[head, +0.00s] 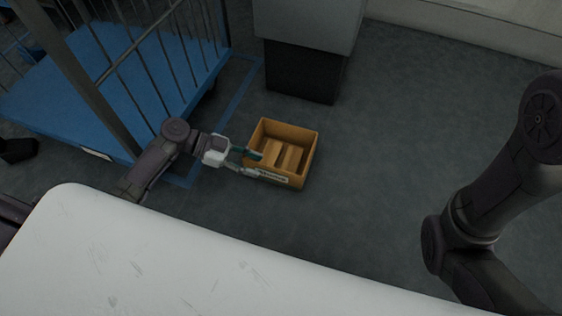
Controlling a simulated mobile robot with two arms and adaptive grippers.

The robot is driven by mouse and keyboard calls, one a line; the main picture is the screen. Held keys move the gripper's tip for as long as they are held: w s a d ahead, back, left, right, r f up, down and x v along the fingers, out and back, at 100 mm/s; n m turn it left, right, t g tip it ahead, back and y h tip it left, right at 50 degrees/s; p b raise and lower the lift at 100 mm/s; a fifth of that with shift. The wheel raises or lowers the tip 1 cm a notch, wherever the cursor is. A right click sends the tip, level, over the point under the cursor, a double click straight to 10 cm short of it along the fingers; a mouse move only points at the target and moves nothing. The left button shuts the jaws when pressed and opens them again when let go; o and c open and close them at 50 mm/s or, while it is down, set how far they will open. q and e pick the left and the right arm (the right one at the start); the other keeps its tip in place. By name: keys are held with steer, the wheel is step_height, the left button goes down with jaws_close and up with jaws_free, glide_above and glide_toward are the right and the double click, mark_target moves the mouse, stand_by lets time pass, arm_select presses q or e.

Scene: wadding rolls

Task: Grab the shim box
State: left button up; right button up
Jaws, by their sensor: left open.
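The shim box (310,155) is an open orange-brown box on the dark floor, with wooden-looking pieces (289,157) inside and a pale label (272,177) on its near side. My left gripper (255,164) is open at the left wall of the box. One finger shows above the other, close to the near left corner. I cannot tell whether the fingers touch the wall. My right arm comes in at the right edge, but its gripper is out of view.
A blue cart (150,75) with metal bars stands at the upper left. A grey cabinet (310,28) with a dark base stands behind the box. A white surface (180,255) fills the foreground. The floor right of the box is clear.

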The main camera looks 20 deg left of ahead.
mark_target(274, 169)
arm_select(q)
steer(key=b+x, duration=0.1)
steer(key=x, duration=0.1)
steer(key=b+x, duration=0.3)
steer(key=x, duration=0.1)
steer(key=shift+w+d+f+b, duration=0.1)
steer(key=shift+w+b, duration=0.2)
steer(key=shift+b, duration=0.1)
steer(key=shift+w+d+f, duration=0.1)
steer(key=shift+d, duration=0.4)
jaws_close()
